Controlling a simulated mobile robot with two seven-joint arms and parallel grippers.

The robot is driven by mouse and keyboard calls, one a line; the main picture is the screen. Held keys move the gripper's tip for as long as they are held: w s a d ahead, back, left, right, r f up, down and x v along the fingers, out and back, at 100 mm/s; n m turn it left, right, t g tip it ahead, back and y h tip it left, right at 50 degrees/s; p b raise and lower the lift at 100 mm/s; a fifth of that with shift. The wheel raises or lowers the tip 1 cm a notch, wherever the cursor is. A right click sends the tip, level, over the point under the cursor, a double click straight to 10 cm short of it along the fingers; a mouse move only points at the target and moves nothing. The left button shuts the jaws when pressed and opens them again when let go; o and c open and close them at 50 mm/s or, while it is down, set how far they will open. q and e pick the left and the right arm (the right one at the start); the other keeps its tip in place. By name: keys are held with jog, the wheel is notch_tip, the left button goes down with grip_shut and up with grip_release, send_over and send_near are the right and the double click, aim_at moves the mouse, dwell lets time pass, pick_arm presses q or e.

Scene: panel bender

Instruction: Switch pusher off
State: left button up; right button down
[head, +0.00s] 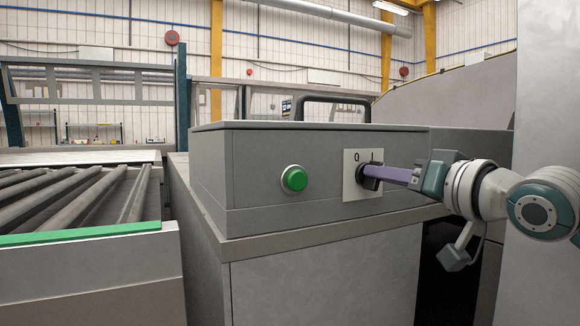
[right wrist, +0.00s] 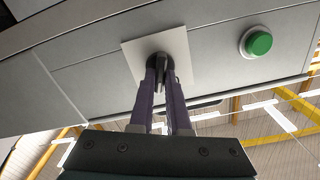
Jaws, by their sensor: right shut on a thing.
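The pusher switch is a dark knob (head: 364,176) on a white plate (head: 350,157) marked 0 and I, on the front of a grey control box. My right gripper (head: 373,171) reaches in from the right with its purple fingers at the knob. In the right wrist view the two fingers (right wrist: 162,68) are closed around the dark knob (right wrist: 164,61), one on each side. The fingers partly hide the knob, so I cannot tell which mark it points to. My left gripper is not in view.
A green round button (head: 294,179) sits on the box left of the switch; it also shows in the right wrist view (right wrist: 258,43). A black handle (head: 333,99) stands above the box top. A roller conveyor (head: 75,198) with a green edge lies at the left.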

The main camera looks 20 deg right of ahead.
jog(key=shift+a+n+p, duration=0.15)
jog(key=shift+n+p, duration=1.2)
jog(key=shift+n, duration=1.15)
jog(key=shift+a+n+p, duration=0.1)
jog(key=shift+n+p, duration=1.2)
jog(key=shift+n, duration=1.2)
jog(key=c, duration=0.9)
grip_release()
jog(key=s, duration=0.3)
jog(key=s+p, duration=0.1)
jog(key=s, duration=0.6)
jog(key=shift+d, duration=0.4)
